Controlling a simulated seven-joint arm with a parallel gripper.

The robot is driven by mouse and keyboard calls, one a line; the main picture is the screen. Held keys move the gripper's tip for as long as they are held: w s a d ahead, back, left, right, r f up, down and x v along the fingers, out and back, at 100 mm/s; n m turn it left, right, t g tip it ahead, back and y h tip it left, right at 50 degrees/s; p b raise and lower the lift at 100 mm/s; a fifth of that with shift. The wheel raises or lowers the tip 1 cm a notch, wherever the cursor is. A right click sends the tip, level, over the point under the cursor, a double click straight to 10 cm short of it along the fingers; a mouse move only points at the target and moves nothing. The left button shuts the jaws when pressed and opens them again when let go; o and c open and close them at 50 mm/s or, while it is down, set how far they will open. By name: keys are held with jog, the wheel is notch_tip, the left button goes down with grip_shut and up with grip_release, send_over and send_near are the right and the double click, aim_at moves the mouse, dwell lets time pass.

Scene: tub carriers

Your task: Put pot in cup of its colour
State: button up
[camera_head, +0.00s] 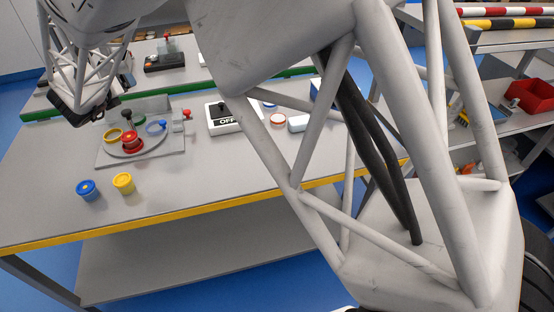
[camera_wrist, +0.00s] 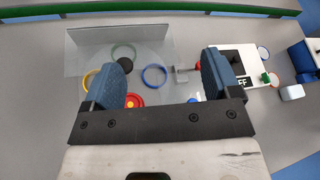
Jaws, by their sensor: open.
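A blue pot (camera_head: 87,189) and a yellow pot (camera_head: 123,182) stand upright on the bare table in front of the carrier plate (camera_head: 172,150). On its round disc (camera_wrist: 168,56) are coloured ring-shaped cups: yellow (camera_head: 113,135), blue (camera_head: 156,127) and green (camera_wrist: 123,49). A red pot (camera_head: 131,138) sits at the disc's near side; it hides whatever cup is under it. A black knob (camera_wrist: 125,65) is at the disc's middle. My gripper (camera_head: 90,114) is open and empty above the carrier. In the wrist view its fingers hide part of the yellow cup and disc.
A transparent panel (camera_wrist: 90,52) stands at the carrier's back. A red-knobbed clamp (camera_head: 187,115) is at its right. Farther right are an OFF switch box (camera_head: 244,117) and small round containers. A green strip (camera_head: 50,113) crosses the table behind. The front left table is clear around the pots.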

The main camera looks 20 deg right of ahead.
jog(key=s+d+r+n+g+y, duration=0.1)
jog(key=s+d+r+n+y, duration=0.35)
jog(key=d+n, duration=0.45)
jog(key=s+d+r+n+g+y, duration=0.1)
jog(key=s+d+r+n+y, duration=0.2)
jog(key=s+d+r+n, duration=0.45)
jog(key=s+d+f+n+g+h, duration=0.1)
jog(key=s+d+f+n+g, duration=0.2)
jog(key=s+d+n, duration=0.3)
jog(key=s+d+f+n+g+h, duration=0.1)
jog(key=s+d+f+n+g, duration=0.2)
jog(key=s+d+n, duration=0.3)
jog(key=s+d+f+n+g+h, duration=0.2)
jog(key=s+d+n, duration=0.4)
jog(key=s+d, duration=0.6)
jog(key=s+f, duration=0.1)
jog(key=s, duration=0.9)
jog(key=shift+d+f+g, duration=0.15)
jog(key=shift+d+g, duration=0.15)
jog(key=shift+g, duration=0.1)
